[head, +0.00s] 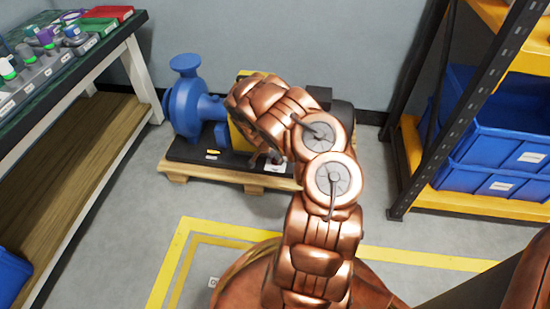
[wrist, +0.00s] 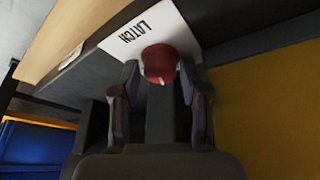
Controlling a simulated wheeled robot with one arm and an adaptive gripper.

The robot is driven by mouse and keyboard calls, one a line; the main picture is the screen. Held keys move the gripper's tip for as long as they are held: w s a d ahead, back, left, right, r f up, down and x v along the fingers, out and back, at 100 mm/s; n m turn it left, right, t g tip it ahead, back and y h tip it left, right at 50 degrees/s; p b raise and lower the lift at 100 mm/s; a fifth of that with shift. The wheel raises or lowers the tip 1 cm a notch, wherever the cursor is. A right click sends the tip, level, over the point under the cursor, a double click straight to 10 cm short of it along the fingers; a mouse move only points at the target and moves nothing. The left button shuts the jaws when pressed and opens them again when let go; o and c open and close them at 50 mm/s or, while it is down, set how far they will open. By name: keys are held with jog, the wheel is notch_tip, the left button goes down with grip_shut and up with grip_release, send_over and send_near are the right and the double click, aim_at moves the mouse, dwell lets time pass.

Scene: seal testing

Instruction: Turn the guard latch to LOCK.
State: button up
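The latch's round red knob (wrist: 158,63) with a small white mark shows in the wrist view. Narrow gaps seem to show, so contact is not clear. In the head view my gripper (head: 266,156) reaches down at the front of the pump unit, beside the yellow guard (head: 240,137). My arm hides most of the guard and the knob there.
A blue pump (head: 192,105) stands left of my arm on a dark base over a wooden pallet (head: 215,179). A workbench (head: 75,65) with parts is at left. A rack (head: 412,110) with blue bins (head: 500,150) is at right. Yellow-marked floor is clear in front.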

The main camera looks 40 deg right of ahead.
grip_shut()
jog(key=shift+f, duration=0.1)
jog(key=n+b, duration=0.1)
jog(key=b, duration=0.2)
jog(key=shift+d, duration=0.2)
jog(key=shift+t+b, duration=0.3)
jog(key=shift+s+a+n+b, duration=0.15)
jog(key=shift+n+b, duration=0.15)
jog(key=shift+r+n+t+p, duration=0.2)
jog(key=shift+n+t+p, duration=0.15)
jog(key=shift+n, duration=0.45)
jog(key=shift+a+f+n+t+p, duration=0.15)
jog(key=shift+n+t+p, duration=0.15)
jog(key=shift+n, duration=0.4)
